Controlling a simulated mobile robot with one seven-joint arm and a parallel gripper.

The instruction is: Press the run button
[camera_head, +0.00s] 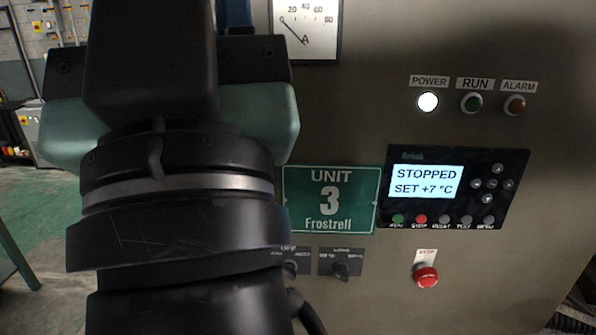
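The control panel (455,190) is a black unit on the cabinet front, right of centre. Its lit screen (424,186) reads STOPPED, SET +7 °C. The run button (398,219) is the small green one at the left end of the panel's bottom row, beside a red stop button (421,219). The RUN lamp (471,102) above is dark green and looks unlit. My gripper (185,115) fills the left of the view, seen from behind. It appears left of the panel, apart from the run button. Its fingertips are hidden, so its opening does not show.
A red STOP knob (426,276) sticks out below the panel. The POWER lamp (428,102) glows white; the ALARM lamp (514,105) looks unlit.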

